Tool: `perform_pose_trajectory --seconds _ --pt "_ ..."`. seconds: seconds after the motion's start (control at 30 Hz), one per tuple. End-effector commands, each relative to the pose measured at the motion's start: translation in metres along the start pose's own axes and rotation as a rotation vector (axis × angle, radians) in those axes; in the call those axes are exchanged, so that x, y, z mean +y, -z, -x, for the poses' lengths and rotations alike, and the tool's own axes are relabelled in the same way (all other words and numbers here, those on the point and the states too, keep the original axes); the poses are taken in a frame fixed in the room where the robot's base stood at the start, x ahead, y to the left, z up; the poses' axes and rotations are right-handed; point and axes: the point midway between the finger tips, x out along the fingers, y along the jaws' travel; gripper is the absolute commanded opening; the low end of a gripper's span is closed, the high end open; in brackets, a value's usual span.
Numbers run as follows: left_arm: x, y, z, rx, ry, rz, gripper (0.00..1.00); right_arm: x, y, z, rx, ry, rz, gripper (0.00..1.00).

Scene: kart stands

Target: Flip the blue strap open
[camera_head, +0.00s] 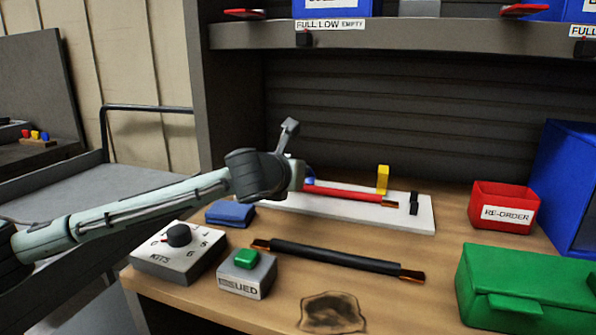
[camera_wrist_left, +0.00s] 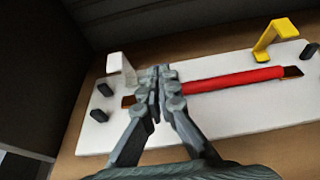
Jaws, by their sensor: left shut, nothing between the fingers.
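A white board (camera_head: 340,209) lies on the workbench and bears a red rod (camera_head: 350,192) with copper ends. A small blue part, seemingly the blue strap (camera_head: 309,181), shows at the rod's left end, mostly hidden behind my wrist. In the left wrist view a pale upright bent piece (camera_wrist_left: 116,63) stands at that end; its colour is unclear. My left gripper (camera_wrist_left: 159,76) is shut and empty over the rod's left end, close beside this piece; contact cannot be told. A yellow strap (camera_head: 383,179) stands upright near the rod's right end. My right gripper is out of view.
A black rod (camera_head: 335,257) lies in front of the board. A dial box (camera_head: 178,254), green-button box (camera_head: 247,274) and blue block (camera_head: 230,213) stand left. A red bin (camera_head: 502,210) and green box (camera_head: 527,287) stand right. A shelf (camera_head: 400,36) hangs above.

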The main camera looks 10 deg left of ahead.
Motion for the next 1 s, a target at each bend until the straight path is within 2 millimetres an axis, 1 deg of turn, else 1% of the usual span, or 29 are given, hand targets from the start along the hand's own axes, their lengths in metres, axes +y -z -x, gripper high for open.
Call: perform_pose_trajectory --seconds 0.2,0.33,0.37,0.4,0.43,0.63,1.0 --pt "0.0 -0.017 -0.01 0.01 -0.001 0.001 0.0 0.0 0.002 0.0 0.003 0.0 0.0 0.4" --pt "0.0 -0.028 -0.016 0.113 -0.004 0.002 0.0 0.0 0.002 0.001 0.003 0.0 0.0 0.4" --pt "0.001 -0.029 -0.018 0.141 -0.005 0.002 0.0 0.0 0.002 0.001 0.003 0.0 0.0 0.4" --pt "0.0 -0.023 -0.018 0.138 -0.003 0.0 0.0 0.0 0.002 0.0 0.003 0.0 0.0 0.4" --pt "0.001 -0.023 -0.018 0.137 -0.003 0.0 0.0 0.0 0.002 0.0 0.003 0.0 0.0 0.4" --pt "0.001 -0.024 -0.017 0.135 -0.004 0.0 0.0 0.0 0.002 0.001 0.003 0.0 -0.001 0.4" --pt "0.001 -0.038 -0.012 0.133 -0.004 -0.001 0.0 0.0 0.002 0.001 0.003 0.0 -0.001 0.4"
